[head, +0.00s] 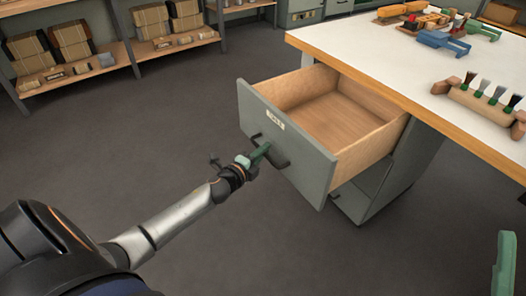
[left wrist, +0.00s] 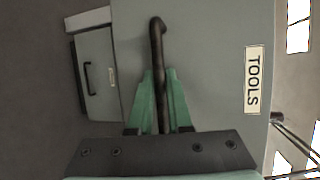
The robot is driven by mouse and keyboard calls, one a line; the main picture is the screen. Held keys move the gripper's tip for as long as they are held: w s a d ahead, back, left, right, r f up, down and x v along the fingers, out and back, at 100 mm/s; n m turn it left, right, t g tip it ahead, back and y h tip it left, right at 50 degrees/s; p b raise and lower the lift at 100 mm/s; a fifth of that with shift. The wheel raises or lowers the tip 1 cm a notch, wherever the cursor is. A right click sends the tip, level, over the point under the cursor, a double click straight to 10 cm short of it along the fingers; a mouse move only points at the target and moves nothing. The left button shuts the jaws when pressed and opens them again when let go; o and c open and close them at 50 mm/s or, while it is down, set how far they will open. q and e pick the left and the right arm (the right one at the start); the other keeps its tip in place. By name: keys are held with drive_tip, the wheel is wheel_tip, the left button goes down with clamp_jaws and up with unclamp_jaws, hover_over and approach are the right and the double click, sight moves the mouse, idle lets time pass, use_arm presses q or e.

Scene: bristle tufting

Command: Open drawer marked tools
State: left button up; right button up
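The grey drawer front (head: 287,146) with a label plate stands pulled out from the workbench, its empty wooden inside showing. In the left wrist view the label (left wrist: 254,80) reads TOOLS. A dark bar handle (head: 270,150) sits on the front; it also shows in the left wrist view (left wrist: 157,45). My left gripper (head: 260,154) is at this handle, its green fingers (left wrist: 160,100) closed around the bar. A green piece at the lower right edge (head: 504,265) looks like a finger of my right gripper; its opening cannot be seen.
The white worktop (head: 350,38) holds colored tools and a wooden rack of brushes (head: 485,100). A lower compartment (head: 352,200) shows below the drawer. Shelves with boxes (head: 72,42) line the back left. The dark floor left of the drawer is clear.

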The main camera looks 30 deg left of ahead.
use_arm(q)
drive_tip(key=shift+o, duration=0.5)
drive_tip(key=s+r+p, duration=0.2)
drive_tip(key=s, duration=1)
drive_tip(key=shift+s+r, duration=0.15)
drive_tip(key=shift+r, duration=0.05)
use_arm(e)
drive_tip(key=w+d+f+m+g+h, duration=0.1)
drive_tip(key=w+f+m+h, duration=0.4)
drive_tip(key=f+h, duration=0.2)
drive_tip(key=shift+w+f, duration=0.3)
drive_tip(key=shift+f, duration=0.15)
use_arm(q)
drive_tip(key=shift+d, duration=0.1)
